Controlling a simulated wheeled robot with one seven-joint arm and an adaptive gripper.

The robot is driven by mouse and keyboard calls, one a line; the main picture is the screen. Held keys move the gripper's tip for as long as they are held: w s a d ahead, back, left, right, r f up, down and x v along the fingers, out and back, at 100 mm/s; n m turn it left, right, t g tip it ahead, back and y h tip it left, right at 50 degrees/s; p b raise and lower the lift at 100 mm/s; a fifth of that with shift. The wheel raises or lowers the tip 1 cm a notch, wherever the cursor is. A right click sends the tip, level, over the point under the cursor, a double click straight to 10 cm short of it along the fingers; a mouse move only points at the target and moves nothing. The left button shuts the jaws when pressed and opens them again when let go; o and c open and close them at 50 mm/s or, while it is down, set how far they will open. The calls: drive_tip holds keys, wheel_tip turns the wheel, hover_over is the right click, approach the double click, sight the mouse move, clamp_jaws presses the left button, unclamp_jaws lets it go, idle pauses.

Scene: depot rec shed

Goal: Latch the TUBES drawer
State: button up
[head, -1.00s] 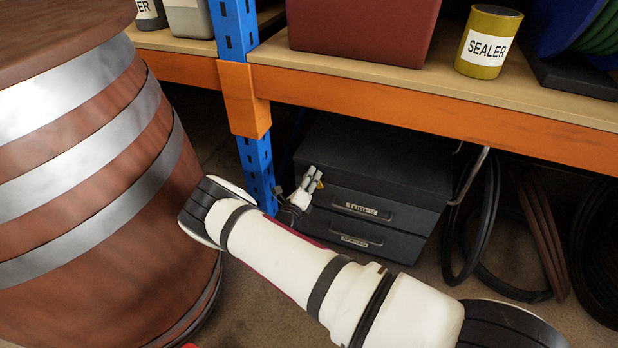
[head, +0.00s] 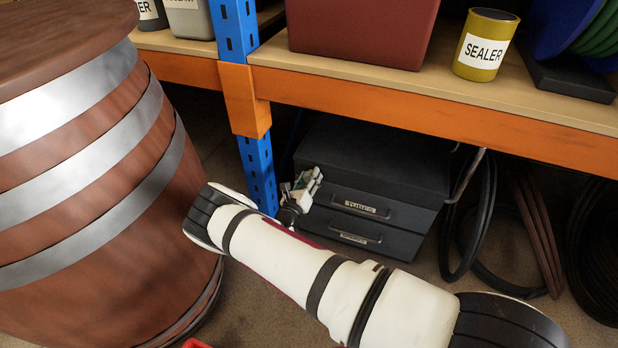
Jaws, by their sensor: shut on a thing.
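The TUBES drawer (head: 400,213) is the upper drawer of a dark cabinet under the shelf, with a pale label and a bar handle (head: 360,207) on its front. I cannot tell whether it sits fully flush. My gripper (head: 313,178) is small in the view, at the upper left end of this drawer front. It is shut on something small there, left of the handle. Its jaws hide what they hold, and I cannot make out a latch. My pale arm reaches across the lower middle.
A lower drawer (head: 395,246) sits beneath it. A blue upright (head: 262,175) stands close left of the gripper, and a large barrel (head: 110,200) fills the left. The orange shelf beam (head: 430,120) crosses above. Black hoses (head: 487,215) hang at the right.

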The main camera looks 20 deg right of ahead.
idle(0.3)
drive_tip(key=o, duration=1.2)
drive_tip(key=v, duration=1.2)
